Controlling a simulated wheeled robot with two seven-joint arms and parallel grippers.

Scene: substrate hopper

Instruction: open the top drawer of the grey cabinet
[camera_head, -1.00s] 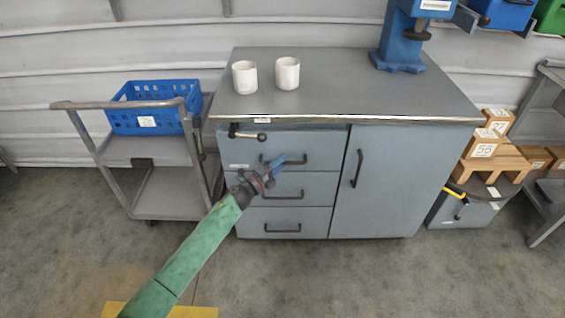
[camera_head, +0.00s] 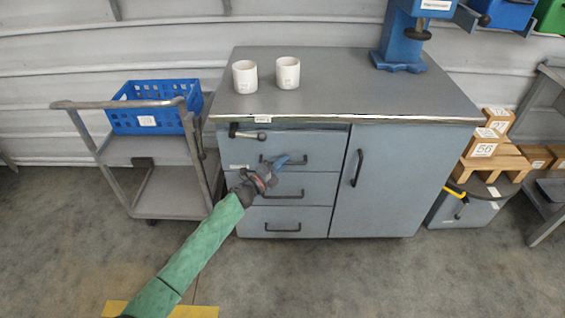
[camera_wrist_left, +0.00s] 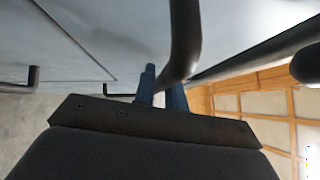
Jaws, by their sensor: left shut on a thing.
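The grey cabinet (camera_head: 393,190) has a stack of drawers on its left and a door on its right. The top drawer (camera_head: 325,148) has a dark bar handle (camera_head: 308,162); it looks flush or nearly so, and I cannot tell if it stands slightly out. My right gripper is not in view.
Two white cups (camera_head: 288,73) and a blue press (camera_head: 401,40) stand on top. A trolley (camera_head: 170,190) with a blue crate (camera_head: 146,121) stands close left. The floor in front is clear.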

